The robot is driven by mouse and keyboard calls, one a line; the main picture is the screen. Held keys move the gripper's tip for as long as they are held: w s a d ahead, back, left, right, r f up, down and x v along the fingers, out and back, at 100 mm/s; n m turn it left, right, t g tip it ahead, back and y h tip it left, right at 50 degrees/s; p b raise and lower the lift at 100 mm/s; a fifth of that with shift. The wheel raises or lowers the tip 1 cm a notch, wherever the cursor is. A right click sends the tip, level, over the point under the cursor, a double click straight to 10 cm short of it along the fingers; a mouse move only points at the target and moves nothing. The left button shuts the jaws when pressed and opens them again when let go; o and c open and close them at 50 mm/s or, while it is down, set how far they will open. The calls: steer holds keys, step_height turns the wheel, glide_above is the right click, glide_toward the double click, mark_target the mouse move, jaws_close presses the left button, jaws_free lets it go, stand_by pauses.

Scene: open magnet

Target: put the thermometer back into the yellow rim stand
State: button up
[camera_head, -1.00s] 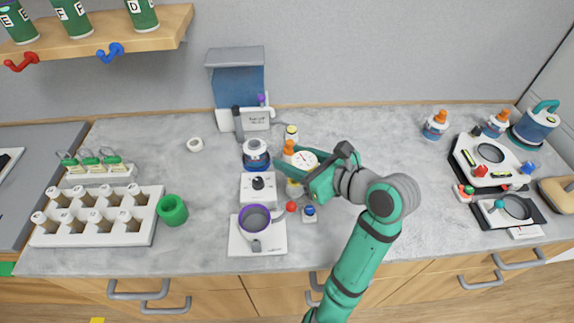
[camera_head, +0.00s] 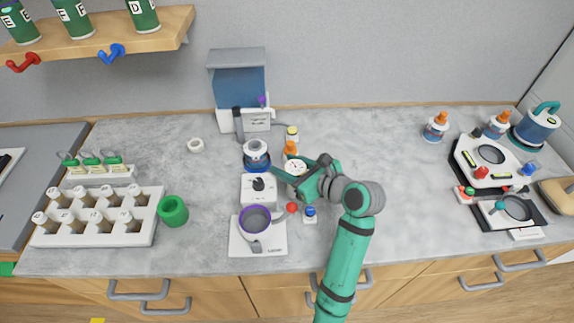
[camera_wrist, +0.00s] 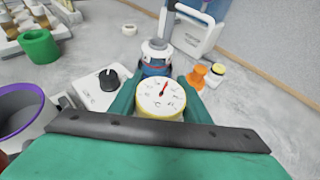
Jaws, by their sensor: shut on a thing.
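The thermometer, a round white dial with a red needle and a yellow edge (camera_head: 295,167), is between my gripper's green fingers. Its face points up in the wrist view (camera_wrist: 160,97). My gripper (camera_head: 300,178) is shut on it, just right of the white box with the black knob (camera_head: 258,186). I cannot tell whether the thermometer touches anything underneath.
A blue-based flask (camera_head: 256,154) is to the left. A purple-rimmed pot (camera_head: 255,219) and a blue-capped item (camera_head: 310,213) are in front.

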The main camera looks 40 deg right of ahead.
mark_target(302, 172)
steer(key=o, duration=1.2)
steer(key=shift+o, duration=0.2)
steer(key=v, duration=1.2)
